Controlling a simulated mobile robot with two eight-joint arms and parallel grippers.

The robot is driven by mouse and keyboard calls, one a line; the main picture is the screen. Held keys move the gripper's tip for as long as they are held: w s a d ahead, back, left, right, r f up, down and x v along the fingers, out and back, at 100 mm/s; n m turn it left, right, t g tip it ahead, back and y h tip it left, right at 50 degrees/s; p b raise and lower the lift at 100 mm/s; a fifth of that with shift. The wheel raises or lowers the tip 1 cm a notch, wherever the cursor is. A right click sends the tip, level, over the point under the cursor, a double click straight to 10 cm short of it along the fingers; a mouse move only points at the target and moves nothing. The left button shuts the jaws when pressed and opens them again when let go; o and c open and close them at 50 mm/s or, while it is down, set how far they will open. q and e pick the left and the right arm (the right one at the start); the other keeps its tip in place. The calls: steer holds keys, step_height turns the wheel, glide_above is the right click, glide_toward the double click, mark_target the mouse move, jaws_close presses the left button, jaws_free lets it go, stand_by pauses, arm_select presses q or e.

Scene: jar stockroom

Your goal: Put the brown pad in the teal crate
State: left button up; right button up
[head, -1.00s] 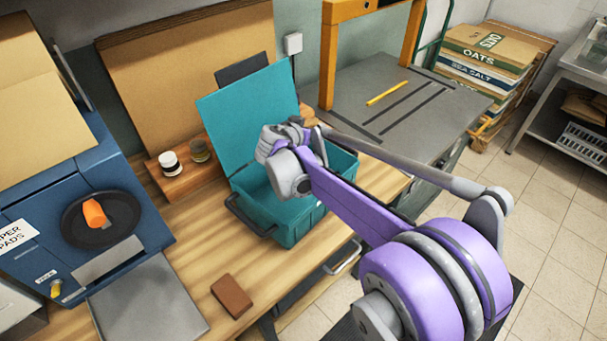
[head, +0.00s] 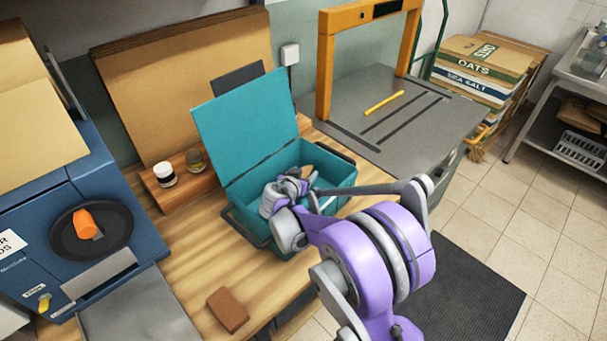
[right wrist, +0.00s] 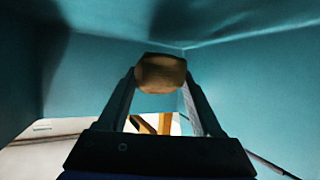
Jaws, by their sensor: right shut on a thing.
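The teal crate (head: 345,178) stands on the wooden bench with its lid (head: 245,125) raised. My right gripper (head: 303,178) is at the crate's opening. It is shut on a tan-brown, rounded block (right wrist: 160,72), seen between the fingertips in the right wrist view, with teal walls around it. In the head view my gripper and arm hide most of this block and part of the crate. A reddish-brown rectangular block (head: 227,310) lies on the bench in front of the crate, apart from it. I cannot tell which of the two is the brown pad. My left gripper is out of view.
A blue machine (head: 120,180) with a round black plate and orange piece stands at the left. Small jars (head: 165,174) sit on a wooden ledge behind. A grey table (head: 420,130) with an orange frame and yellow stick is at the right.

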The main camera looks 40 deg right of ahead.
steer(key=shift+f+b, duration=0.5)
steer(key=shift+f, duration=0.05)
steer(key=o, duration=1.3)
steer(key=shift+o, duration=0.2)
steer(key=shift+r, duration=0.1)
steer(key=shift+r+p, duration=0.25)
steer(key=shift+p, duration=0.05)
steer(key=v, duration=0.7)
steer(key=shift+s+a+r+p, duration=0.2)
steer(key=shift+r+p, duration=0.15)
steer(key=shift+r, duration=0.05)
